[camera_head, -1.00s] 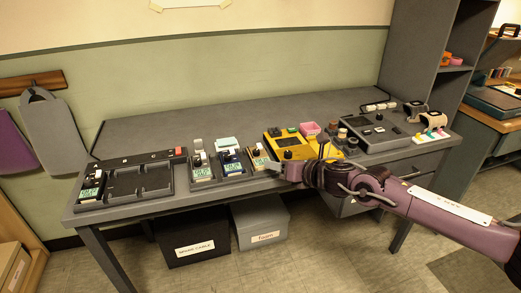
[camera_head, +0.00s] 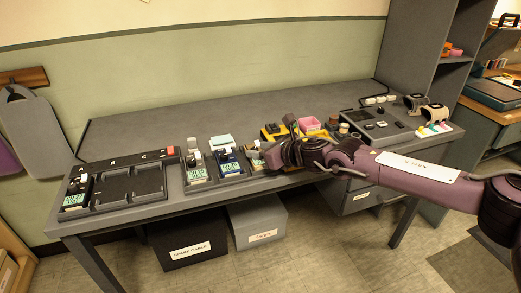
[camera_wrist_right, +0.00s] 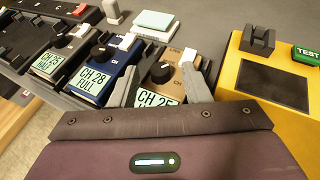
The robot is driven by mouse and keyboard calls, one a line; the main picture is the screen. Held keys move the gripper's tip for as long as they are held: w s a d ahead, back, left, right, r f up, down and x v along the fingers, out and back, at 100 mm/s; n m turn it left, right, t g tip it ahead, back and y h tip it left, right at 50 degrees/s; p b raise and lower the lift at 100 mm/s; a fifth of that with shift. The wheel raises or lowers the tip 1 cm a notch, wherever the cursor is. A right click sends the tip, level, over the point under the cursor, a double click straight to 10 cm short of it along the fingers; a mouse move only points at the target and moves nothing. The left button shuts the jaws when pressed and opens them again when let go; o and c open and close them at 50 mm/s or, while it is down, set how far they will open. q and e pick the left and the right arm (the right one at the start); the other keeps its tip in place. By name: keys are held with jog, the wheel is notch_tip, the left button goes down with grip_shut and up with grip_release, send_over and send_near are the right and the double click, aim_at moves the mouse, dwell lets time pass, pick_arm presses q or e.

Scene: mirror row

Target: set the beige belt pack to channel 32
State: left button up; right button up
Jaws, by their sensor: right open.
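The beige belt pack (camera_wrist_right: 178,84) sits in the dock on the bench, with a black knob (camera_wrist_right: 160,72) and a display reading CH 25. The display's lower line is hidden by my right gripper's body. It also shows in the head view (camera_head: 255,163), partly hidden by my gripper. My right gripper (camera_wrist_right: 163,82) is open, with a pale fingertip on either side of the knob. I cannot tell whether the fingertips touch it. In the head view my right gripper (camera_head: 266,153) is over the pack. My left gripper is not in view.
A blue pack (camera_wrist_right: 104,75) reading CH 28 FULL stands left of the beige one, with a grey pack (camera_wrist_right: 62,56) beyond. A yellow tester (camera_wrist_right: 262,55) stands close on the right. A black charger tray (camera_head: 130,187) is at the bench's left.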

jog(key=shift+a, duration=0.1)
grip_shut()
